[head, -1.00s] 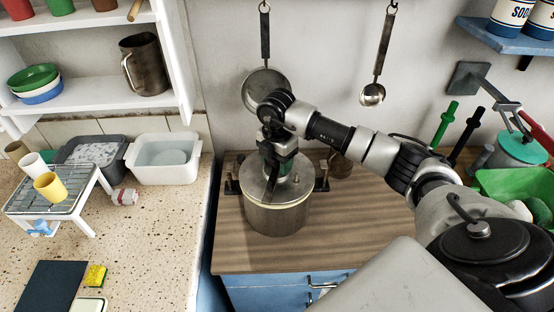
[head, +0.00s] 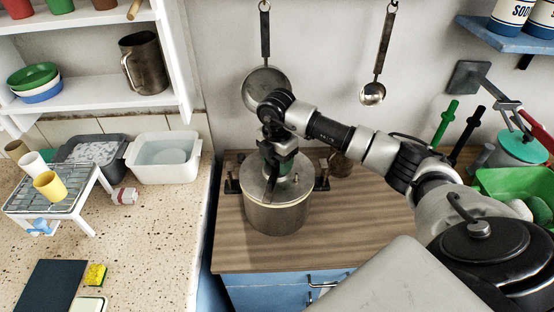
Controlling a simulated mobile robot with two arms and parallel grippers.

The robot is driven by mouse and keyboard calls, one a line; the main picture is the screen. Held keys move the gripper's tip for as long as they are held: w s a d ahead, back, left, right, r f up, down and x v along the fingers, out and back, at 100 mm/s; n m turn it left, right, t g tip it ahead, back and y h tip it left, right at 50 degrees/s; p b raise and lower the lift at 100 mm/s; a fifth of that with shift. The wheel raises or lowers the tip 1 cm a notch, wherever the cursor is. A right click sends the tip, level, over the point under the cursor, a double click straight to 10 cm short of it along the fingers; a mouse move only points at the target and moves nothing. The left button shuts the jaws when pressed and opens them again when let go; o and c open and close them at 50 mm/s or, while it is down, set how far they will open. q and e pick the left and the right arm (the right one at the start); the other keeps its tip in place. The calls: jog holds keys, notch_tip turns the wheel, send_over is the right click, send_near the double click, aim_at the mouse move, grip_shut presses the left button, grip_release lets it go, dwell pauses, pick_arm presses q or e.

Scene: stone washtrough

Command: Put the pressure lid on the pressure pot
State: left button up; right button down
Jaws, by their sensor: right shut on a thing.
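The pressure pot (head: 277,216) is a steel pot standing on the wooden counter. The pressure lid (head: 298,190) is a flat metal disc lying over the pot's mouth, and it looks about level. I cannot tell whether it is fully seated at the rim. My right gripper (head: 275,172) points down from above and is shut on the pressure lid near its middle. The fingertips and the held part are partly hidden by the wrist. My left gripper is not in view.
The wooden counter (head: 360,225) is clear right of the pot. Left stands a speckled counter (head: 140,240) with a rack (head: 62,192), cups and two basins. A ladle (head: 372,93) and a pan (head: 264,88) hang behind. A green tray (head: 495,183) is at right.

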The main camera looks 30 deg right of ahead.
jog(key=shift+f, duration=0.1)
dwell(0.5)
grip_release()
jog(key=shift+f, duration=0.1)
jog(key=shift+r+p, duration=2.45)
jog(key=shift+r, duration=1.15)
